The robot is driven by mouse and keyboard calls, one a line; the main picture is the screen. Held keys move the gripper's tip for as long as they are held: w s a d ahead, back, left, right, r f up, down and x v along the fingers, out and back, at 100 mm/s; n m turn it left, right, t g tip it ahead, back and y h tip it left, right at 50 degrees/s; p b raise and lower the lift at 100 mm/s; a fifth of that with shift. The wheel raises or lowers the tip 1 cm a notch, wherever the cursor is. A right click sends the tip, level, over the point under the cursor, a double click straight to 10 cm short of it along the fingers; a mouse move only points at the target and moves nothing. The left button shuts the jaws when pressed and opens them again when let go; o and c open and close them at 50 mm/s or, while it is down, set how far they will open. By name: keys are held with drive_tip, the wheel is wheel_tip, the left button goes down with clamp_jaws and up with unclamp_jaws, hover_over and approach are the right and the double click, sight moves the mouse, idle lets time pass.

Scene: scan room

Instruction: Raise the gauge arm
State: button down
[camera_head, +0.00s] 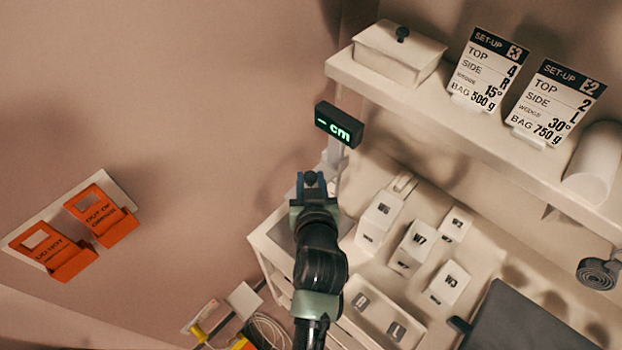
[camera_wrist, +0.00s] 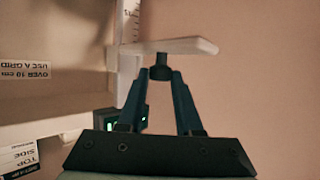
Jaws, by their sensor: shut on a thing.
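The gauge arm (camera_wrist: 185,46) is a pale flat bar in the wrist view, beside an upright scale with printed marks (camera_wrist: 131,20). A dark knob (camera_wrist: 159,73) joins it. My gripper (camera_wrist: 160,80) is shut on this knob, with one blue finger on each side. In the head view my gripper (camera_head: 311,182) is near the wall end of the counter, below a small black display (camera_head: 338,125) that shows a dash and "cm" in green. My gripper and arm hide most of the gauge arm in that view.
A shelf (camera_head: 480,138) at the upper right bears a lidded white box (camera_head: 398,54), two set-up cards and a white roll (camera_head: 594,160). Several white blocks marked with W numbers stand on the counter below. Orange holders (camera_head: 101,215) hang on the left wall.

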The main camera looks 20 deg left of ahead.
drive_tip(key=shift+w+r, duration=0.1)
drive_tip(key=shift+r, duration=0.2)
drive_tip(key=c, duration=0.7)
unclamp_jaws()
drive_tip(key=shift+o, duration=0.6)
drive_tip(key=shift+f, duration=0.1)
drive_tip(key=b+v, duration=0.2)
drive_tip(key=v, duration=1.1)
